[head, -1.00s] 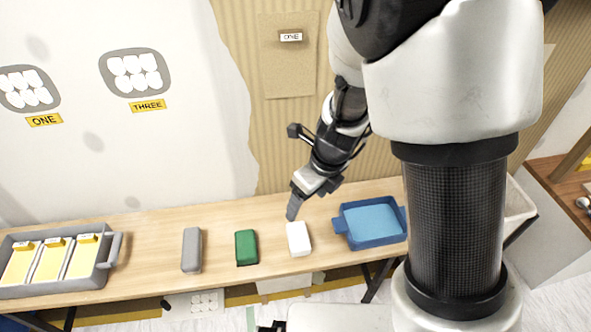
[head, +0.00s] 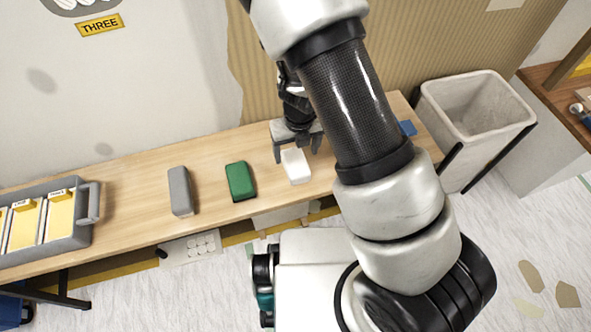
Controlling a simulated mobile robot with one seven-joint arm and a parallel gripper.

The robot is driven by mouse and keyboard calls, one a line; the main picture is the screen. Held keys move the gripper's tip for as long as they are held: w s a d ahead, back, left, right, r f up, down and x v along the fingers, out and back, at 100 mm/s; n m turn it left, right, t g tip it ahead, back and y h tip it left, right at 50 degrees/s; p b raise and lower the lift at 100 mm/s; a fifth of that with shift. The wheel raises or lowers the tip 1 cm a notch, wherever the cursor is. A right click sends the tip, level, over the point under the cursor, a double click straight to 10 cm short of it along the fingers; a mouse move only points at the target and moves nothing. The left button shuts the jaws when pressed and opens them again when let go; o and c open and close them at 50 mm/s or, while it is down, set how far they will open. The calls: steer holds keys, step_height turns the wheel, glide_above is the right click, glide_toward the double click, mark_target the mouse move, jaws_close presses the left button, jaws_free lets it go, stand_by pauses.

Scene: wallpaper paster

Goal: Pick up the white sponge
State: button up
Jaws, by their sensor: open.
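The white sponge (head: 296,167) lies on the wooden table (head: 140,180), right of the green sponge. My gripper (head: 297,152) is open just at the far end of the white sponge, with one finger to its left and one to its right. The fingers point down toward the table. I cannot tell whether they touch the sponge. The sponge's near part is in plain view.
A green sponge (head: 240,181) and a grey block (head: 180,191) lie to the left. A grey tray (head: 88,234) with yellow cards stands at the far left. The blue tray (head: 408,128) is mostly hidden behind my arm. A white bin (head: 475,105) stands right of the table.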

mark_target(296, 162)
steer(key=f+b, duration=0.1)
steer(key=f, duration=0.1)
steer(key=f+b, duration=0.1)
steer(key=f, duration=0.2)
steer(key=w+f+b, duration=0.1)
steer(key=f, duration=0.1)
steer(key=shift+a+f+b, duration=0.15)
steer(key=shift+f+b, duration=0.1)
steer(key=shift+b, duration=0.15)
steer(key=shift+r, duration=0.1)
steer(key=c, duration=1.1)
